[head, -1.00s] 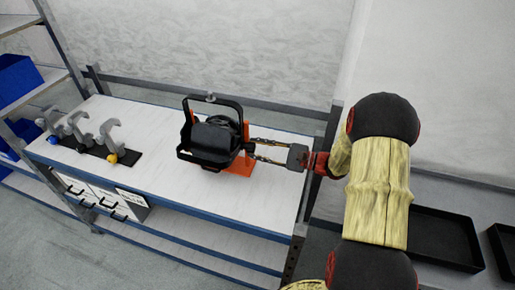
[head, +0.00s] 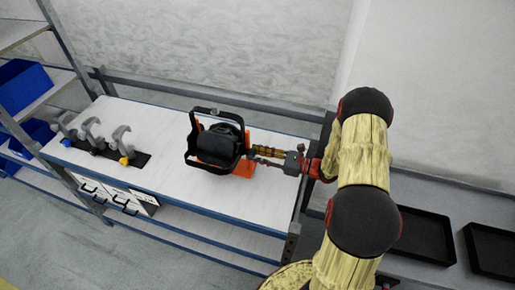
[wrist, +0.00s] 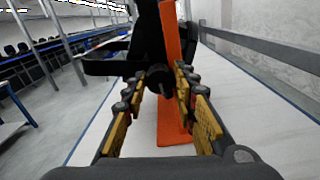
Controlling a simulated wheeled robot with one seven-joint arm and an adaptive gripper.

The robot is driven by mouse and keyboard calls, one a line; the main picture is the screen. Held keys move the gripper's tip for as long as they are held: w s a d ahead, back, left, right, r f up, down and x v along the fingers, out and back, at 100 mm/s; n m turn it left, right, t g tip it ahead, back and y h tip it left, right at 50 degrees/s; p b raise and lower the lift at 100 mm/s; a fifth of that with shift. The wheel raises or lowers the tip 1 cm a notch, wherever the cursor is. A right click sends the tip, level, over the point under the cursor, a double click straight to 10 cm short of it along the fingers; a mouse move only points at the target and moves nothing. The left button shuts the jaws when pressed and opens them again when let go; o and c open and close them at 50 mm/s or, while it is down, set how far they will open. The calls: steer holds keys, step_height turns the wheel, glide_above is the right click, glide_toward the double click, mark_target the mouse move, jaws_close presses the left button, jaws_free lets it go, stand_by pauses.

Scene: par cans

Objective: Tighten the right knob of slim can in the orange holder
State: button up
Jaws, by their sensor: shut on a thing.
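The slim can (head: 217,143) is black with a square frame at its front. It sits in the orange holder (head: 243,171) on the white-topped bench. In the wrist view the holder (wrist: 172,122) is an upright orange plate with a foot on the bench. My gripper (head: 251,157) reaches in from the right to the can's right side. In the wrist view its yellow-padded fingers (wrist: 168,76) are shut on the dark right knob (wrist: 167,85). The fingertips partly hide the knob, and its thread is not visible.
Several grey clamps (head: 93,132) stand on a black strip at the bench's left end. Drawers (head: 122,197) hang below. Blue bins (head: 22,86) sit on shelves at left. Black trays (head: 425,235) lie at right. The bench between clamps and can is clear.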

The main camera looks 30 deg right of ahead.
steer(key=m+p, duration=0.3)
steer(key=shift+r+m, duration=0.15)
steer(key=shift+m, duration=0.25)
steer(key=shift+m+p, duration=1.5)
steer(key=shift+m, duration=0.4)
steer(key=shift+f, duration=0.2)
steer(key=o, duration=1.1)
steer(key=shift+o, duration=0.2)
steer(key=shift+d, duration=0.15)
steer(key=v, duration=1.1)
steer(key=shift+s+d, duration=0.25)
steer(key=shift+s, duration=0.05)
